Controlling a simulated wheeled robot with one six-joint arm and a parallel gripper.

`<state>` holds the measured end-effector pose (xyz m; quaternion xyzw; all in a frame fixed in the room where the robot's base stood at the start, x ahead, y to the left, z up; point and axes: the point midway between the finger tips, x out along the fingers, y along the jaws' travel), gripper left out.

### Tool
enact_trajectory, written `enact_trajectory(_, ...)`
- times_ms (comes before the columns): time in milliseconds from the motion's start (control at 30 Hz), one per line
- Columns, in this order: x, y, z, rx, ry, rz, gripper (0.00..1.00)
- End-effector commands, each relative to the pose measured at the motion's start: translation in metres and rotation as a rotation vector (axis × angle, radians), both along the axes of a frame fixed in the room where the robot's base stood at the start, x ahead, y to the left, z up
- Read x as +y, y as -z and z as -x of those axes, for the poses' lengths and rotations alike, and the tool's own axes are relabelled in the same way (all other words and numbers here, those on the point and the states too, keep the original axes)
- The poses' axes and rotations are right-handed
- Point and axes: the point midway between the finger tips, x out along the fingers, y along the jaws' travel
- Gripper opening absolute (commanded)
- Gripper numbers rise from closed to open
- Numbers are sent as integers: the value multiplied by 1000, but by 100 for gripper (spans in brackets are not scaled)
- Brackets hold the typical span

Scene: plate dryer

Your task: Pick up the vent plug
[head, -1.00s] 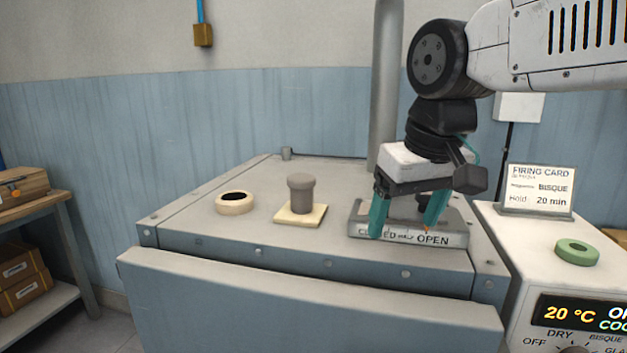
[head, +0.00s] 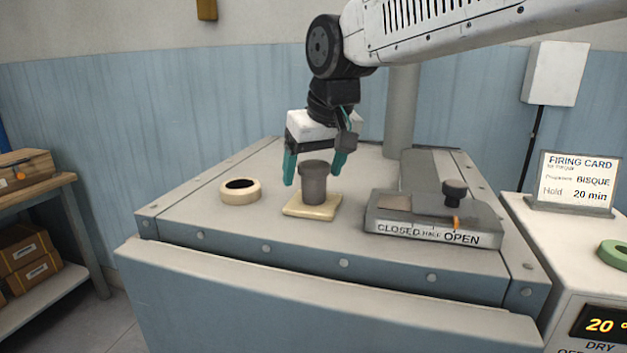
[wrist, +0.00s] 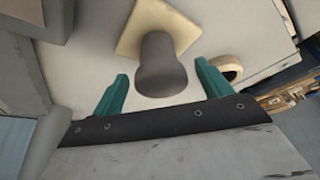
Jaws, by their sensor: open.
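The vent plug (head: 314,184) is a grey cylinder with a wider top. It stands upright on a cream square pad (head: 312,207) on top of the kiln. My gripper (head: 313,176) is open, with its teal fingers over and behind the plug in the head view. In the wrist view the plug (wrist: 161,66) lies ahead of and between the two open fingers (wrist: 163,82), with space on both sides. No contact shows.
A cream ring (head: 240,191) around a dark hole sits left of the plug. A slide damper (head: 433,220) marked CLOSED, HALF and OPEN is to the right. A vertical pipe (head: 402,110) rises behind. A control box with a firing card (head: 577,181) stands at right.

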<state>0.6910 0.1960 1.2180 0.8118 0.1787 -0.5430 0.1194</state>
Motion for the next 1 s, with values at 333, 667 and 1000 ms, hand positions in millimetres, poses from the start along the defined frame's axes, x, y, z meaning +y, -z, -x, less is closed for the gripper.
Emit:
enact_trajectory(333,2,2,0,-1,-3,0,53)
enact_trajectory(667,3,2,0,-1,-4,-1,25)
enact_trajectory(1000,3,-18,0,-3,-4,-2,25)
